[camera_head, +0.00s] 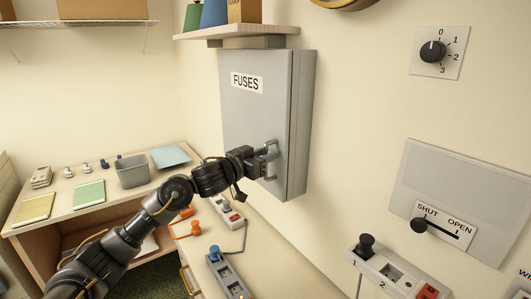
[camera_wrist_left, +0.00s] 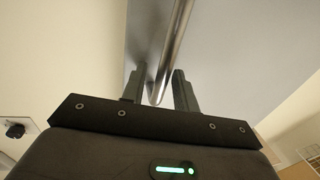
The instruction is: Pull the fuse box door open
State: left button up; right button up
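The grey fuse box (camera_head: 298,118) hangs on the wall in the head view. Its flat door (camera_head: 245,115) carries a FUSES label and looks closed against the box. A metal bar handle (camera_head: 273,148) sits low on the door's right side. My left gripper (camera_head: 262,157) is at this handle. In the left wrist view, the two fingers of the left gripper (camera_wrist_left: 159,88) stand open on either side of the handle bar (camera_wrist_left: 175,45), with a gap seen on both sides. The bar's end lies between the fingers. My right gripper is in neither view.
A shelf (camera_head: 238,31) juts out above the fuse box. A workbench (camera_head: 100,207) with a grey bin (camera_head: 131,171) stands at left. A power strip (camera_head: 228,277) lies below the box. A dial panel (camera_head: 440,53) and a SHUT/OPEN slider panel (camera_head: 460,190) are on the wall at right.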

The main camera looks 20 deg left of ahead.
pick_arm(q)
jog(key=shift+c, duration=0.4)
grip_shut()
